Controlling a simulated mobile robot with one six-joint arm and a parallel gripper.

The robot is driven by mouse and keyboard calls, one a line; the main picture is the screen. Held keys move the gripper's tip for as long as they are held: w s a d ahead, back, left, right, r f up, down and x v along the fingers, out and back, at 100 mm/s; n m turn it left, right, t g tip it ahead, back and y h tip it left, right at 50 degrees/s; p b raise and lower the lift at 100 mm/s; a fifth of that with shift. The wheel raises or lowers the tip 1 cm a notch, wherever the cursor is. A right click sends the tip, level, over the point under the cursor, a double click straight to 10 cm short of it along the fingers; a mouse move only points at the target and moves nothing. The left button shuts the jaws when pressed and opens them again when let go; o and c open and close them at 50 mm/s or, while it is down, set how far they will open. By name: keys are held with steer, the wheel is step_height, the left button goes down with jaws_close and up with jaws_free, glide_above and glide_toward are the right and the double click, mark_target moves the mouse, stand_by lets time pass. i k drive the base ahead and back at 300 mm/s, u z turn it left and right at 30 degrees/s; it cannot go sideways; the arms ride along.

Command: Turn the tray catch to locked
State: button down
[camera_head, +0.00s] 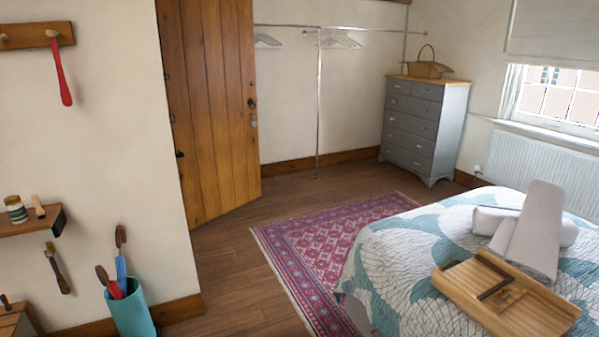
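A light wooden tray (545,318) with raised crosspieces lies on the bed at the lower right. A small dark brown bar (495,289) sits across the tray's middle and looks like the catch. It is too small to tell which way it is set or to read any mark. My gripper is not in view.
Pale grey rolled shapes, perhaps towels (537,228), lie on the bed (400,262) just behind the tray. A patterned rug (310,250) and bare wooden floor (235,275) lie left of the bed. A teal bin (133,315) stands at the left wall; a grey dresser (425,128) stands behind.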

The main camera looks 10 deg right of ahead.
mark_target(504, 290)
steer(key=z, duration=0.45)
steer(key=k, duration=1.35)
steer(key=z, duration=0.3)
steer(key=i, duration=1.45)
steer(key=z, duration=0.7)
steer(key=i, duration=0.35)
steer(key=z, duration=0.55)
